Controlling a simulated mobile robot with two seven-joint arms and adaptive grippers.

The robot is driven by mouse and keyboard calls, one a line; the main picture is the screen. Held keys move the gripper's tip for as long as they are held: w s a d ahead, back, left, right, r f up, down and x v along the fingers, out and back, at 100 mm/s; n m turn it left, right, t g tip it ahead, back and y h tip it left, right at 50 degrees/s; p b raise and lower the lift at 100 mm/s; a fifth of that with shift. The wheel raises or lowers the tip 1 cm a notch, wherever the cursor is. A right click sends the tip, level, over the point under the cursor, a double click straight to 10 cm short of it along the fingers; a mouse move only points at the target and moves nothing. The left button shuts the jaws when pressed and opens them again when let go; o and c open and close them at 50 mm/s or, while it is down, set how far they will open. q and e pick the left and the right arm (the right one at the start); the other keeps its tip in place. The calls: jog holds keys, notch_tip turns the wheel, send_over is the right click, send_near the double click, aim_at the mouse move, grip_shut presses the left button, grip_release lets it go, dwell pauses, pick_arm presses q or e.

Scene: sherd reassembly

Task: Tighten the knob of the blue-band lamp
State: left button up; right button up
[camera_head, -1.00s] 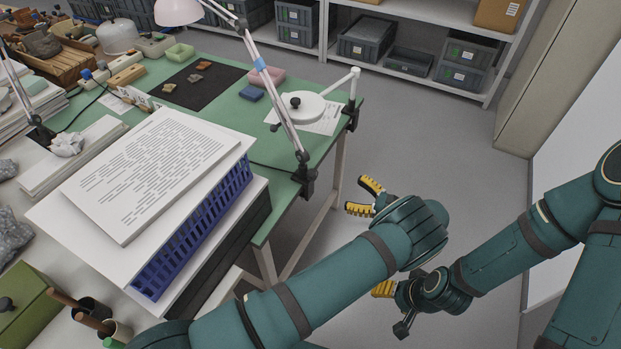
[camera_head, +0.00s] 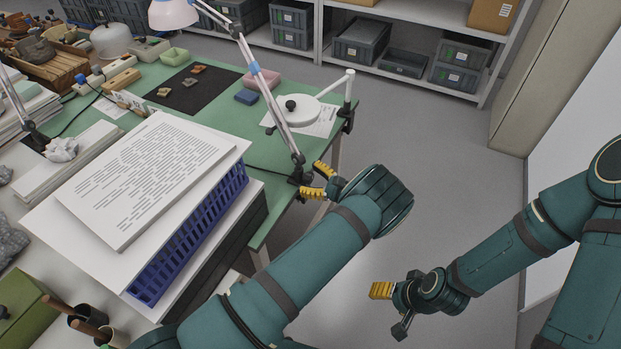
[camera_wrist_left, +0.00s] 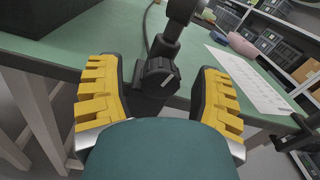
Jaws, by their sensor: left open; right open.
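The blue-band lamp (camera_head: 262,85) has a white jointed arm with a blue band, and it is clamped to the table's right edge. Its clamp (camera_head: 299,179) sits at the table edge. In the left wrist view the black clamp with its knob (camera_wrist_left: 160,76) stands between the yellow fingers. My left gripper (camera_head: 314,180) is open, its yellow fingers reaching to the clamp, one on either side in the left wrist view (camera_wrist_left: 158,95). I cannot tell whether they touch it. My right gripper (camera_head: 381,290) is open and empty, low over the floor at right.
The green table (camera_head: 262,150) carries a black mat (camera_head: 200,88), a round white stand (camera_head: 298,112) and papers. A blue crate (camera_head: 190,245) under a stack of sheets stands left of my left arm. A second lamp base (camera_head: 36,140) is at far left. Floor is clear at right.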

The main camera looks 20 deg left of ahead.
pick_arm(q)
grip_shut()
jog(key=shift+m+b, duration=0.65)
jog(key=shift+m, duration=1.45)
grip_release()
jog(key=shift+d, duration=0.1)
jog(key=v, duration=1.1)
jog(key=shift+d, duration=0.4)
jog(key=shift+s+r, duration=0.1)
